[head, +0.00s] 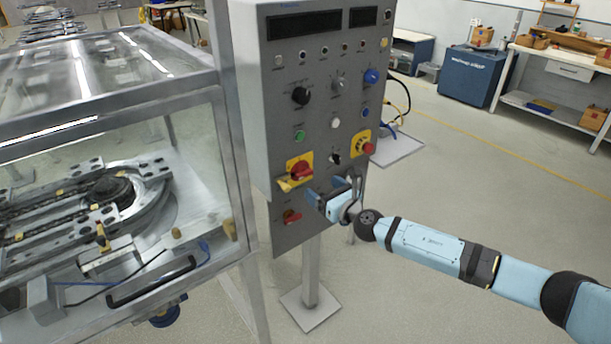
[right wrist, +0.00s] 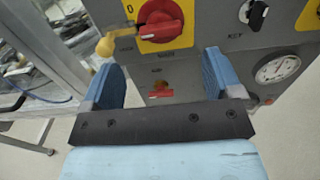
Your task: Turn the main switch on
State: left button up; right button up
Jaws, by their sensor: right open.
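The main switch (head: 300,172) is a red rotary knob on a yellow plate, low on the left of the grey control panel (head: 318,115). The right wrist view shows the red knob (right wrist: 160,20) at the top, with a "0" at the plate's upper left. My right gripper (head: 326,191) is open and empty, just below and right of the switch and close to the panel face. In the right wrist view its two blue fingers (right wrist: 160,78) point at the panel below the knob, apart from it. My left gripper is not in view.
A smaller red switch (head: 291,216) sits below the main switch. A red emergency button (head: 368,148) on yellow is to the right. A yellow piece (right wrist: 104,45) sticks out left of the main switch. A glazed machine enclosure (head: 110,170) stands left; floor is open right.

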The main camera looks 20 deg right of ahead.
aim_at(306, 175)
jog(key=b+x, duration=0.1)
jog(key=x, duration=0.7)
jog(key=shift+f, duration=0.1)
jog(key=shift+c, duration=0.2)
jog(key=c, duration=0.9)
